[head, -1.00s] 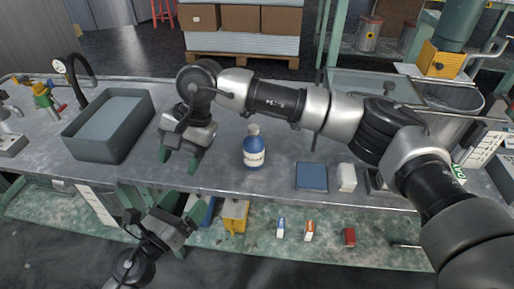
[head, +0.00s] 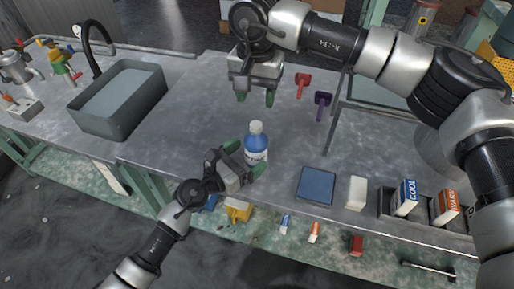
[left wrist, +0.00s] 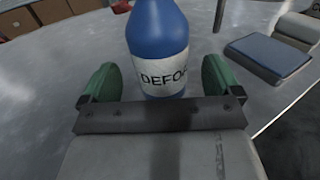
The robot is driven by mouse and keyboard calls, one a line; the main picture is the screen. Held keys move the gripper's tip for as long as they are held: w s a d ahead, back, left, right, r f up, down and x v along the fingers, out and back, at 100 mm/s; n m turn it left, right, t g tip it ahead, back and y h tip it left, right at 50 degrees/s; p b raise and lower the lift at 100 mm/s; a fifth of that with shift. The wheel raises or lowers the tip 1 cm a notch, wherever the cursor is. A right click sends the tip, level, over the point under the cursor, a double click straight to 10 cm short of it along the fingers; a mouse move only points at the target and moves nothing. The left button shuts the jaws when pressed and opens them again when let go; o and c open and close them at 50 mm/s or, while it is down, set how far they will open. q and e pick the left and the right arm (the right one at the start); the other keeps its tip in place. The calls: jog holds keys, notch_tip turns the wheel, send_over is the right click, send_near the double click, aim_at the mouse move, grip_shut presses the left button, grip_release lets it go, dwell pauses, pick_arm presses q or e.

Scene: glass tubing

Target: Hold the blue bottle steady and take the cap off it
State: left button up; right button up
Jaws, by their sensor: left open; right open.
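The blue bottle (head: 257,140) stands upright on the metal bench, with a pale cap (head: 256,127) on top. In the left wrist view the bottle (left wrist: 158,35) shows a white label, and its top is out of frame. My left gripper (head: 245,160) is open at the bottle's lower part, its green fingers (left wrist: 158,85) on either side of the label's width; I cannot tell whether they touch. My right gripper (head: 256,97) is open and empty, behind and above the bottle, apart from the cap.
A grey basin (head: 118,98) stands at the left. A blue pad (head: 317,186) and a white block (head: 356,193) lie right of the bottle. Red (head: 302,84) and purple (head: 322,104) tools lie behind. COOL (head: 405,198) and WARM (head: 446,206) boxes stand at the right. Bench left of the bottle is clear.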

aim_at(256, 149)
pick_arm(q)
jog(key=shift+x, duration=1.85)
